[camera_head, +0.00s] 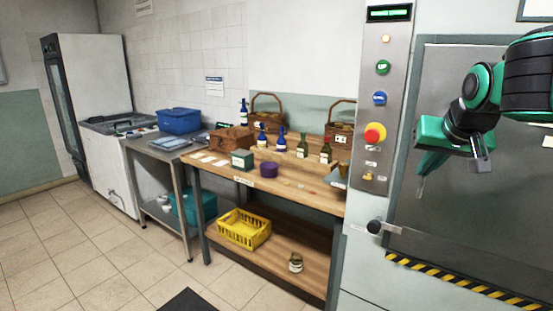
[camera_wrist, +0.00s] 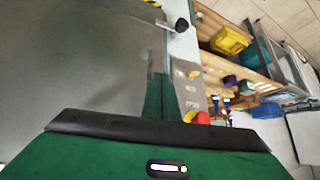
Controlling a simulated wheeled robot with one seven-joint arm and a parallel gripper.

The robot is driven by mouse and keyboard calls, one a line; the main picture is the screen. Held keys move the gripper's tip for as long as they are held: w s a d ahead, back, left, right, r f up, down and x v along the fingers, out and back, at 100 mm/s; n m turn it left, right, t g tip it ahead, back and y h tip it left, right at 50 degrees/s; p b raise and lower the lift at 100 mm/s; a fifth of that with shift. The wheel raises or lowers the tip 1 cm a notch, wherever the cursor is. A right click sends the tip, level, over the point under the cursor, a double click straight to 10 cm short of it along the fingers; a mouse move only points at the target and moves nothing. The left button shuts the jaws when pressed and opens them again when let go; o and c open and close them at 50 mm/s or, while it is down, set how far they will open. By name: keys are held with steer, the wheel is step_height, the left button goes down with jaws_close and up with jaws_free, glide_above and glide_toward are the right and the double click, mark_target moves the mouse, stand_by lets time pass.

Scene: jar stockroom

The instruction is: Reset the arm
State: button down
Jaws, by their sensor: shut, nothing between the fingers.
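My arm reaches in from the right edge in the head view. My gripper (camera_head: 420,188) points down in front of a grey metal door panel (camera_head: 450,225). Its fingers are shut with nothing between them. In the wrist view the green gripper body fills the bottom, and the grey door panel (camera_wrist: 80,50) fills the left.
A control post (camera_head: 381,120) with a red knob (camera_head: 375,133) stands left of my gripper. A door handle (camera_head: 383,228) sticks out below it. A wooden workbench (camera_head: 318,197) with bottles, baskets and a yellow crate (camera_head: 244,229) stands further left.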

steer(key=s+d+f+m+g, duration=0.1)
steer(key=s+d+f+g, duration=0.2)
steer(key=s+f, duration=0.7)
steer(key=s+d+f+m+g+y, duration=0.1)
steer(key=s+d+f+g, duration=0.2)
steer(key=s+f, duration=0.7)
steer(key=s+g, duration=0.2)
steer(key=s, duration=0.6)
steer(key=shift+s+f+m+y, duration=0.2)
steer(key=shift+s+m+y, duration=0.1)
steer(key=shift+s+m, duration=0.1)
steer(key=shift+w+d, duration=0.1)
steer(key=shift+w+f, duration=0.2)
steer(key=shift+w, duration=0.4)
stand_by(3.1)
steer(key=c, duration=2.5)
jaws_free()
